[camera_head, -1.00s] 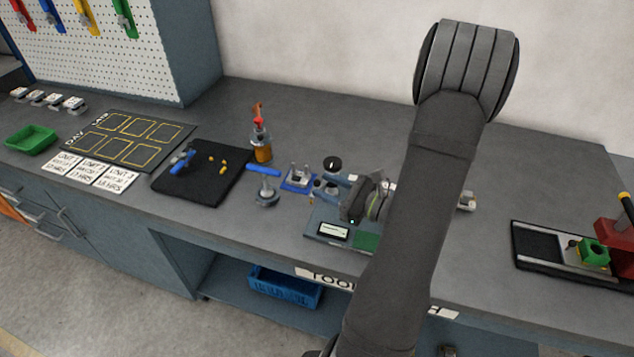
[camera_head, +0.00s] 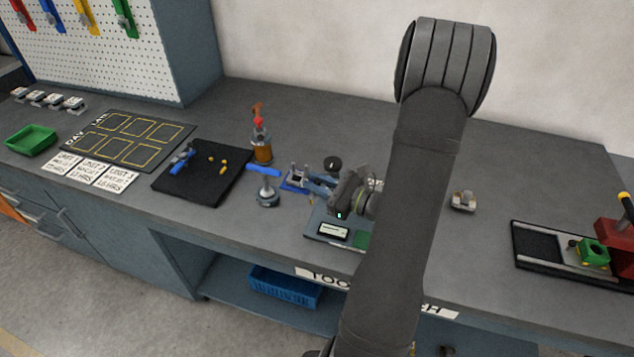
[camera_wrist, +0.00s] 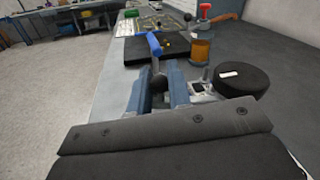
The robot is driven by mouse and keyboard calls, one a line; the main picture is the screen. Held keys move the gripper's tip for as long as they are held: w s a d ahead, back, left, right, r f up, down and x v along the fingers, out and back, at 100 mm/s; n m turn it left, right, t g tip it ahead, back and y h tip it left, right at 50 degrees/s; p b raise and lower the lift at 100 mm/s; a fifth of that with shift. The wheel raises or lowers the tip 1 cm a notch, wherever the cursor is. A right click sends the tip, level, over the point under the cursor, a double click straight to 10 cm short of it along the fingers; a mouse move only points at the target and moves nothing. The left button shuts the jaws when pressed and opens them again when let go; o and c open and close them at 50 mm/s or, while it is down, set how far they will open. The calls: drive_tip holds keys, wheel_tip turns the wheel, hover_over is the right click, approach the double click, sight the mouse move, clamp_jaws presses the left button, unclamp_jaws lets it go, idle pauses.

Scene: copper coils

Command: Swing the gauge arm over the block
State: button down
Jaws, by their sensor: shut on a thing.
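My gripper (camera_head: 314,180) reaches left over the bench, just right of a blue-handled post (camera_head: 265,182). In the wrist view its two blue fingers (camera_wrist: 158,76) are shut on a dark round knob (camera_wrist: 158,86), which seems to belong to the gauge arm. The rest of the arm is hidden. A grey metal block (camera_head: 299,172) sits on a blue plate beside the fingertips. It shows partly in the wrist view (camera_wrist: 201,88), right of the fingers. I cannot tell whether the gauge arm is above it.
A black disc (camera_head: 332,163) with a white mark stands close behind the gripper. A panel with a display (camera_head: 333,231) lies in front. An orange bottle (camera_head: 262,148) and a black mat (camera_head: 202,172) are farther left. A small metal piece (camera_head: 463,201) sits right of my arm.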

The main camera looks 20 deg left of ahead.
drive_tip(key=shift+d+n+g, duration=0.5)
drive_tip(key=shift+n+g, duration=0.25)
drive_tip(key=shift+g, duration=0.45)
drive_tip(key=shift+d+n+g, duration=0.55)
drive_tip(key=shift+n+g, duration=0.25)
drive_tip(key=shift+g, duration=0.4)
drive_tip(key=shift+d+n+g, duration=0.5)
drive_tip(key=shift+n+g, duration=0.25)
drive_tip(key=shift+g, duration=0.45)
drive_tip(key=c, duration=1.4)
unclamp_jaws()
drive_tip(key=d+r, duration=0.3)
drive_tip(key=s+d+r, duration=0.1)
drive_tip(key=d+r, duration=0.3)
drive_tip(key=s+d+r, duration=0.1)
drive_tip(key=d+r, duration=0.3)
drive_tip(key=shift+d, duration=0.25)
